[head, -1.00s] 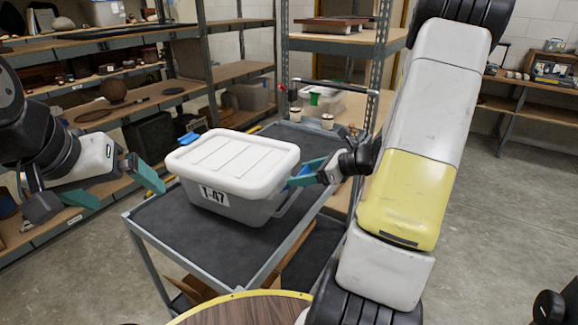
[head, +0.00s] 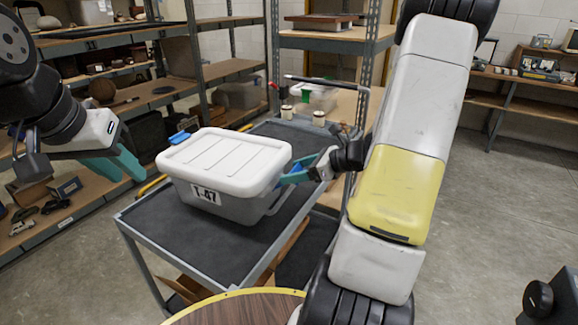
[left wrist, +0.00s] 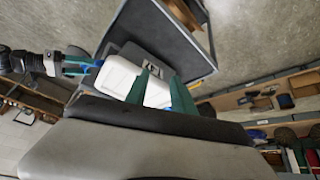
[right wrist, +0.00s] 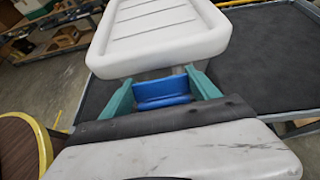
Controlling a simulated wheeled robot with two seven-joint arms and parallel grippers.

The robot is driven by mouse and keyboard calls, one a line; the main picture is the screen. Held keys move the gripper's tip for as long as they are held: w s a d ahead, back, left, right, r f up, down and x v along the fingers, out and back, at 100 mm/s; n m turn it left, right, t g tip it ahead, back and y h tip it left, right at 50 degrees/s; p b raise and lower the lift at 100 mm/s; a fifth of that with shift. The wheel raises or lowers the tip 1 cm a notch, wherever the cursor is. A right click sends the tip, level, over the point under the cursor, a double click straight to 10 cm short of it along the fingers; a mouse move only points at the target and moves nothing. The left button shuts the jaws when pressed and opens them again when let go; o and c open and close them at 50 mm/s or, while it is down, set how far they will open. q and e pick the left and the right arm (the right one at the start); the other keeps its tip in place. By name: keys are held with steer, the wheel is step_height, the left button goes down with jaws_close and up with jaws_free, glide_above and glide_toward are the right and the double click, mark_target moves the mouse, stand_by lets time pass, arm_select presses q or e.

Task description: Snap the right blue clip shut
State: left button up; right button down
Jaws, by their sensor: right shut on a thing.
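A grey tote (head: 230,207) with a white lid (head: 225,157) and a T-47 label sits on the cart. The right blue clip (right wrist: 162,92) is at the tote's side, just below the lid edge. My right gripper (right wrist: 163,95) is shut on it, one teal finger at each end; it also shows in the head view (head: 292,176). I cannot tell whether this clip is latched. The left blue clip (head: 180,138) sticks out at the lid's left edge. My left gripper (head: 120,166) is open and empty, left of the tote and apart from it; its fingers show in the left wrist view (left wrist: 160,92).
The cart (head: 150,225) has a dark mat with free room in front of the tote. Small jars (head: 303,116) and another container (head: 315,97) stand behind. Shelves (head: 70,205) line the left. A round wooden table (head: 240,308) is at the front.

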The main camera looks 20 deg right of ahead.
arm_select(q)
steer(key=w+d+m, duration=0.2)
steer(key=d, duration=0.1)
steer(key=w+d+r+m+g, duration=0.1)
steer(key=w+d+m, duration=0.1)
steer(key=w, duration=0.1)
steer(key=w+d+r+m+g, duration=0.1)
steer(key=w+d+m, duration=0.2)
steer(key=shift+w+d+r, duration=0.1)
steer(key=shift+w+d, duration=0.05)
steer(key=shift+d, duration=0.2)
jaws_close()
steer(key=w+d+f+m+g+y, duration=0.1)
steer(key=w+d+f+m, duration=0.3)
steer(key=d, duration=0.6)
steer(key=d+f+m+g, duration=0.1)
steer(key=d+f+m, duration=0.2)
steer(key=d+m, duration=0.55)
steer(key=w+d+f+m+g+y, duration=0.1)
steer(key=w+d+f+m+g, duration=0.15)
steer(key=d, duration=0.85)
step_height(320, 180, down, 11)
steer(key=m, duration=0.1)
steer(key=shift+s+d+f+t, duration=0.2)
steer(key=shift+s+d+t, duration=0.1)
steer(key=shift+d+t, duration=0.15)
